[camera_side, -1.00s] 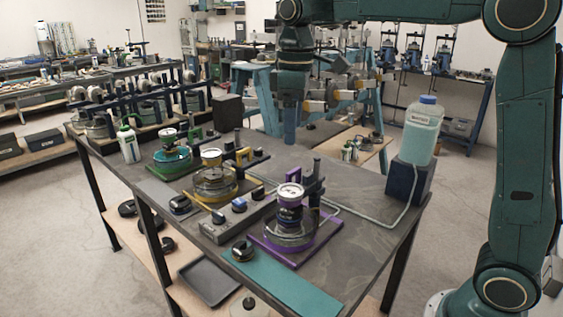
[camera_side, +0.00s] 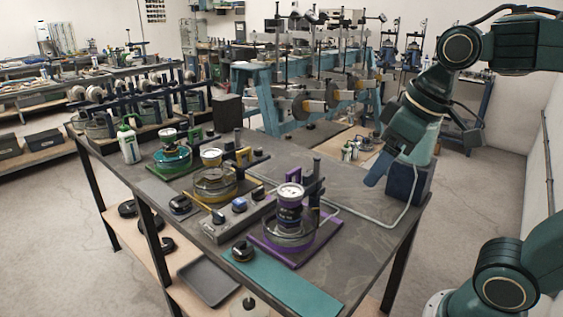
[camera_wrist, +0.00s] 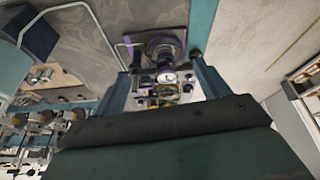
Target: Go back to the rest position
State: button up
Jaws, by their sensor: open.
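My gripper (camera_side: 374,180) hangs at the right side of the workbench in the side view, tilted down and to the left, in front of the dark blue block (camera_side: 420,188). In the wrist view my gripper (camera_wrist: 163,80) shows two blue fingers spread apart with nothing held between them. Beyond the fingers is the purple-based device (camera_side: 290,235) with a round dial on top, apart from my gripper; it also shows in the wrist view (camera_wrist: 158,40). The bottle on the block is hidden behind my arm in the side view.
The workbench (camera_side: 350,265) also bears a yellow device (camera_side: 213,185), a green device (camera_side: 172,158), a control box (camera_side: 235,212) and a teal mat (camera_side: 285,290). A clear tube runs across the bench to the block. Bare bench top lies left of my gripper.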

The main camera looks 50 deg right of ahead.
jog(key=shift+m+t, duration=0.6)
jog(key=shift+m, duration=0.1)
jog(key=s+f, duration=0.1)
jog(key=s, duration=0.1)
jog(key=s+f, duration=0.2)
jog(key=shift+s+f, duration=0.3)
jog(key=shift+s, duration=0.05)
jog(key=shift+o, duration=1.3)
jog(key=o, duration=0.3)
jog(key=shift+w, duration=0.1)
jog(key=w+r+g, duration=0.2)
jog(key=w+r, duration=0.2)
jog(key=w, duration=0.8)
jog(key=w+r+g, duration=0.3)
jog(key=w+r, duration=0.2)
jog(key=w, duration=0.7)
jog(key=shift+w+a+r+g, duration=0.15)
jog(key=shift+a+r+g, duration=0.15)
jog(key=shift+a, duration=0.15)
jog(key=shift+f, duration=0.15)
jog(key=shift+f, duration=4.9)
